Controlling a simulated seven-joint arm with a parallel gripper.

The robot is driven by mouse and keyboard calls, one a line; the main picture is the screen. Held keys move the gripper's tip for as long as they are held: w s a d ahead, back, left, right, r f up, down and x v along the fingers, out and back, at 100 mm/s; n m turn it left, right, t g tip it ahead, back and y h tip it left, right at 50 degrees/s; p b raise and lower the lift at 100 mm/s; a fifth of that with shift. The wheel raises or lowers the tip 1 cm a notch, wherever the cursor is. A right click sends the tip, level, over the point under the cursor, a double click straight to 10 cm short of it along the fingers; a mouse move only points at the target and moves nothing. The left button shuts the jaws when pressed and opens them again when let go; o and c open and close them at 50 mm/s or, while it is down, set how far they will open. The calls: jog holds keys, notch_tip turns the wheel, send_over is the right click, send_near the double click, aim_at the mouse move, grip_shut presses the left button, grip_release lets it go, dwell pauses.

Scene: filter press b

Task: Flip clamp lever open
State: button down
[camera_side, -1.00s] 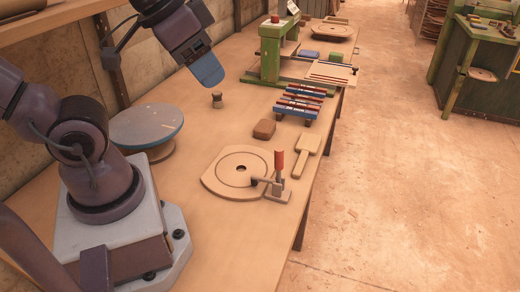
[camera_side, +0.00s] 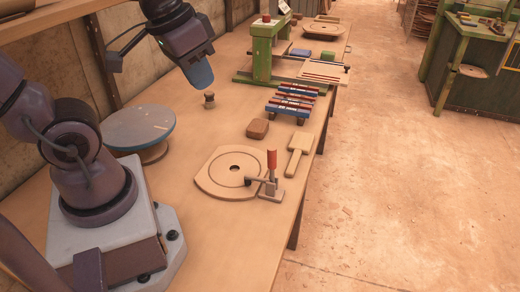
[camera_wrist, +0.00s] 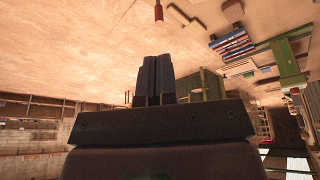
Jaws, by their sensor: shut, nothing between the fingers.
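The clamp lever with its red handle (camera_side: 272,160) stands upright on a small grey metal base (camera_side: 271,191) at the right edge of a pale round-holed wooden plate (camera_side: 212,181). A short dark-tipped arm reaches from it over the plate. The red handle (camera_wrist: 158,12) shows at the top edge of the wrist view, and the rest of the clamp is out of that view. My gripper (camera_side: 200,76) is above the bench, behind and left of the clamp, well apart from it. Its fingers (camera_wrist: 154,78) are together and empty.
A round blue-grey turntable (camera_side: 140,128) stands left of the plate. A blue-red rack (camera_side: 292,103) and a green press (camera_side: 268,47) stand farther back.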

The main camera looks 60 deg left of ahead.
jog(key=w+a+f+n+g+h, duration=0.1)
jog(key=w+a+f+n+h, duration=0.3)
jog(key=w+a+f, duration=0.3)
notch_tip(320, 180, down, 4)
jog(key=shift+w+a+f+n, duration=0.2)
jog(key=shift+w+a+n, duration=0.25)
jog(key=shift+a, duration=0.65)
jog(key=shift+s+f, duration=0.1)
jog(key=w+d+f, duration=0.4)
jog(key=d+f, duration=0.2)
jog(key=f, duration=0.3)
jog(key=shift+w+d, duration=0.2)
jog(key=shift+d, duration=0.1)
